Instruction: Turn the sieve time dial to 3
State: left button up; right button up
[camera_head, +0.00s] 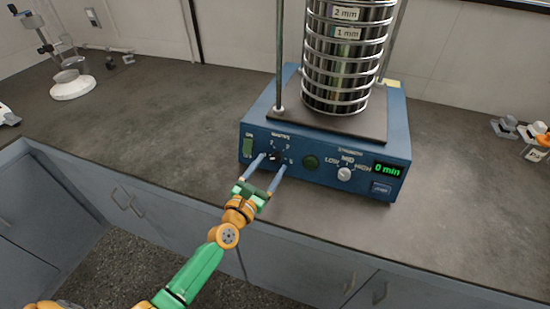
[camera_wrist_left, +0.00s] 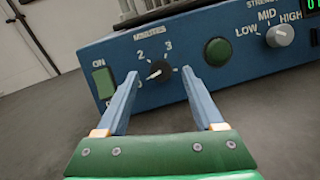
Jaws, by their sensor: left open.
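The sieve shaker's blue base (camera_head: 326,179) stands on the counter with the time dial (camera_wrist_left: 160,70) on the left of its front panel. The dial is small and black under the label MINUTES, with 2 and 3 printed above it. Its white mark appears to point to the lower left, near the 0. The display (camera_head: 387,170) reads 0 min. My left gripper (camera_head: 272,161) is open, with its two blue fingers to either side of the dial in the left wrist view (camera_wrist_left: 160,74). I cannot tell whether the fingertips touch the panel. My right gripper is not in view.
A green switch (camera_wrist_left: 104,82) is left of the dial. A round green button (camera_wrist_left: 217,51) and the strength knob (camera_wrist_left: 280,36) are to its right. The metal sieve stack (camera_head: 345,60) stands on the base.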

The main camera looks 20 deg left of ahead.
aim_at(275, 160)
pick_arm(q)
jog(key=shift+w+d+f, duration=0.15)
jog(key=shift+w, duration=1.35)
jog(key=shift+s, duration=0.15)
jog(key=shift+c, duration=0.9)
grip_shut()
